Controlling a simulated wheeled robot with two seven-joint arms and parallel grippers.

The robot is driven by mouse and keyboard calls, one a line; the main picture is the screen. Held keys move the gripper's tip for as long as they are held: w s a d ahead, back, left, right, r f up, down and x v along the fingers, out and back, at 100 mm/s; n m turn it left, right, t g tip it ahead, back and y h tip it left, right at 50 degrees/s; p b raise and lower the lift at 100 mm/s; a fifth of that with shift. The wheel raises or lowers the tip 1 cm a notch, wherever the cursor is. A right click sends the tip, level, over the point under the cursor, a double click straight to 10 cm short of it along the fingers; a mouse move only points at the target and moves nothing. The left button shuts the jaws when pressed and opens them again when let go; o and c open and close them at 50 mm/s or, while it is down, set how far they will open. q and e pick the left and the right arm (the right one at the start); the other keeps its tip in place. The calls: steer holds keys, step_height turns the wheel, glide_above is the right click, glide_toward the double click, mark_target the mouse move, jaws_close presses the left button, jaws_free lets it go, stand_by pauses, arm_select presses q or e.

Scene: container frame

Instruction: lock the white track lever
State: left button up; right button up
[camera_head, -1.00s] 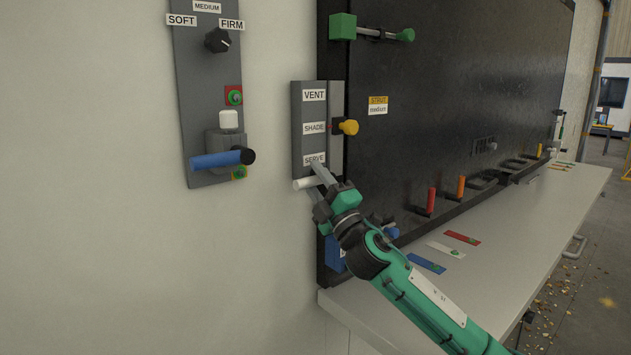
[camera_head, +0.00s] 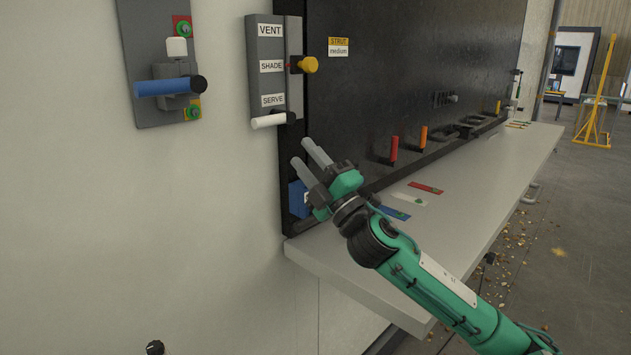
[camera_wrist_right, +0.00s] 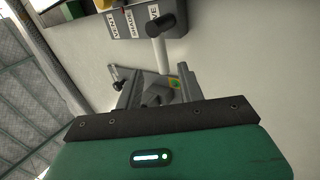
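The white lever (camera_head: 268,121) is a short white bar with a dark end. It lies nearly level at the foot of the grey panel (camera_head: 262,83) labelled VENT, SHADE and SERVE. My right gripper (camera_head: 305,158) is open and empty, below and to the right of the lever, apart from it in the picture. In the right wrist view, a white bar (camera_wrist_right: 162,57) with a dark end shows beyond the open fingers (camera_wrist_right: 158,88), close to the labelled panel (camera_wrist_right: 133,22); it looks like the same lever. My left gripper is not in view.
A blue lever (camera_head: 163,88) sits on another grey panel to the left. A yellow knob (camera_head: 309,65) stands beside SHADE. The black board (camera_head: 400,60) rises behind the grey counter (camera_head: 470,190). Red (camera_head: 394,149) and orange (camera_head: 423,137) handles stand along its foot.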

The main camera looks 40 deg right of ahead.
steer(key=shift+b+v, duration=0.4)
steer(key=shift+v, duration=0.85)
